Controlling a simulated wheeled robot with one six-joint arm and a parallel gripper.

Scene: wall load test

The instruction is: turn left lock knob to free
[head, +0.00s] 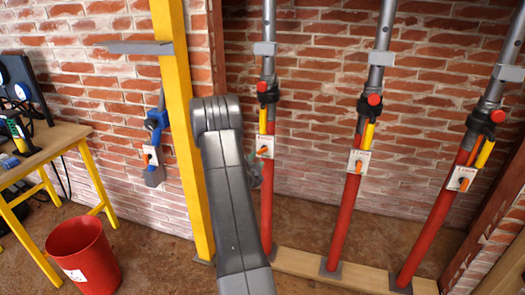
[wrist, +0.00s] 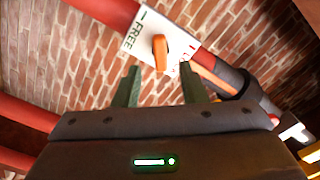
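The left prop (head: 267,195) is a red lower tube with a grey upper tube, leaning slightly. Its white lock plate (head: 265,146) carries an orange knob (head: 263,150). In the wrist view an orange knob (wrist: 160,53) sits on a white plate (wrist: 185,25) with the word FREE at one end; the other end's lettering is partly hidden. My gripper (wrist: 160,72) is open, its two dark green fingers on either side of the knob's near end. Whether they touch it I cannot tell. In the head view my grey arm hides most of the gripper, close to the left prop.
Two more props with plates stand to the right, a middle one (head: 340,225) and a right one (head: 422,228). A yellow post (head: 178,100) stands left of my arm. A wooden sill (head: 310,268) runs under the props. A red bucket (head: 82,258) and a table (head: 45,143) are at left.

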